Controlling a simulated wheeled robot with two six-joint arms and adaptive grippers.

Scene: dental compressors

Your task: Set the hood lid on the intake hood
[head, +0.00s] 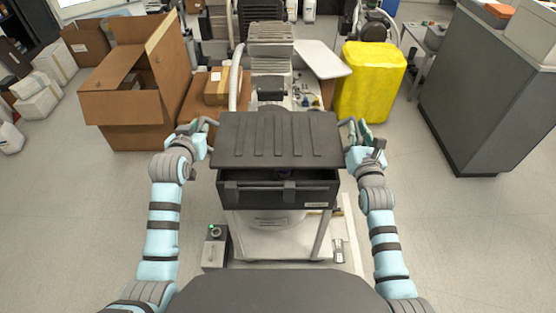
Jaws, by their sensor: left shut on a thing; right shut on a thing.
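The hood lid (278,140) is a dark, ribbed flat panel at the middle of the head view. A dark gap shows between the lid's front edge and the hood's rim, so the lid looks raised or tilted there. My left gripper (207,128) is shut on the lid's left handle. My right gripper (350,129) is shut on its right handle. The lid hides most of the hood's top, and whether the back edges touch cannot be seen.
An open cardboard box (130,100) stands at the left, with a smaller carton (222,88) beside it. A yellow covered bin (370,83) stands at back right. A grey cabinet (480,95) is at far right.

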